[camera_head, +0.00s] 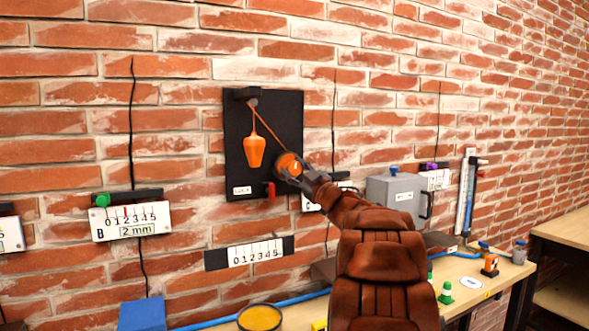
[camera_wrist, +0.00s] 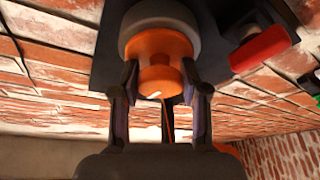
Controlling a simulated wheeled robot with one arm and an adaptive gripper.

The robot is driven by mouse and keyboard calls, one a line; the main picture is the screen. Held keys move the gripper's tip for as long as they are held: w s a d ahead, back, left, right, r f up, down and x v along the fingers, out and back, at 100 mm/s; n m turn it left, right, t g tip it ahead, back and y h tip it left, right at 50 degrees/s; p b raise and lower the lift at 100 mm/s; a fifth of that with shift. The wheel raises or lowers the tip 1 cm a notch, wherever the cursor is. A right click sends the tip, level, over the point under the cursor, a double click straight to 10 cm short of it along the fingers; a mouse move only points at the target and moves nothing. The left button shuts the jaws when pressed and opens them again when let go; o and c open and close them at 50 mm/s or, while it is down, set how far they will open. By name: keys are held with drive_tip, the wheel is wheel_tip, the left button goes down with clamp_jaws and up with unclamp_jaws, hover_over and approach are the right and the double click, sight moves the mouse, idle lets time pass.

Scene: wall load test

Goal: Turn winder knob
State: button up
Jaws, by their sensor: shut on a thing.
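The orange winder knob (camera_head: 289,165) sits at the lower right of a black board (camera_head: 234,127) on the brick wall. An orange cord runs from it up to a peg at the board's top, and an orange weight (camera_head: 254,149) hangs below that peg. My gripper (camera_head: 297,179) reaches the knob from the lower right. In the wrist view my two fingers (camera_wrist: 160,90) are on either side of the orange knob (camera_wrist: 160,55), shut on it. A grey round part is behind the knob. A red lever (camera_head: 270,189) is below the knob, and it also shows in the wrist view (camera_wrist: 259,49).
A numbered scale (camera_head: 256,254) is below the board. Gauge B (camera_head: 131,221) with a green knob hangs at left. A grey box (camera_head: 393,195) is right of my arm. A bench (camera_head: 480,275) carries small green, orange and blue items and a yellow-filled dish (camera_head: 260,318).

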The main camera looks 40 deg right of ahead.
drive_tip(key=shift+n+y, duration=0.4)
drive_tip(key=shift+n, duration=0.5)
drive_tip(key=o, duration=1.1)
drive_tip(key=shift+o, duration=0.2)
drive_tip(key=v, duration=1.2)
drive_tip(key=shift+a+r, duration=0.1)
